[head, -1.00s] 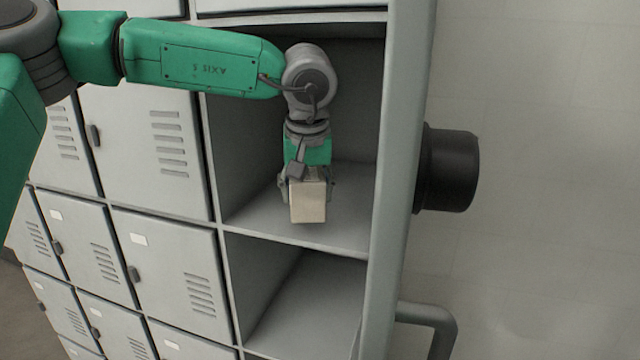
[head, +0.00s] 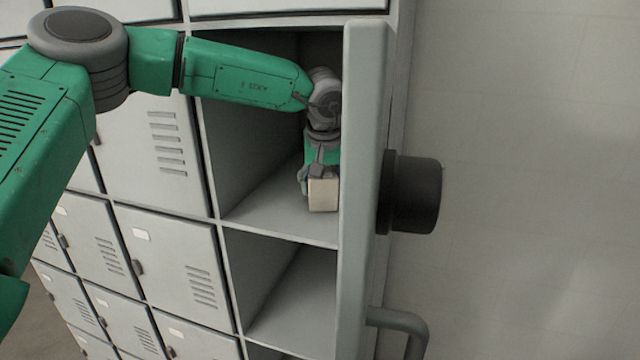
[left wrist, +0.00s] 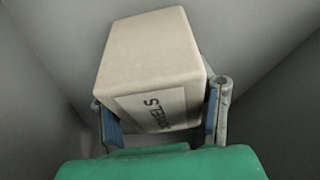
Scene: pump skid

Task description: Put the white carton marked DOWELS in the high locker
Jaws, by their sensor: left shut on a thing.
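The white carton (head: 323,195) is a small off-white box, held by my left gripper (head: 320,180). It is in the opening of the high locker (head: 265,212), the upper open grey compartment, toward its right side. Whether its underside touches the locker floor I cannot tell. In the left wrist view the carton (left wrist: 150,55) sits between the two fingers of my left gripper (left wrist: 160,118). Its label shows upside down and partly hidden, with letters that fit DOWELS. My right gripper is not in view.
A grey upright panel (head: 364,120) stands close to the right of the carton and hides the locker's right side. A black cylinder (head: 415,194) sticks out beyond it. Another open compartment (head: 295,300) lies below. Closed vented locker doors (head: 170,250) are on the left.

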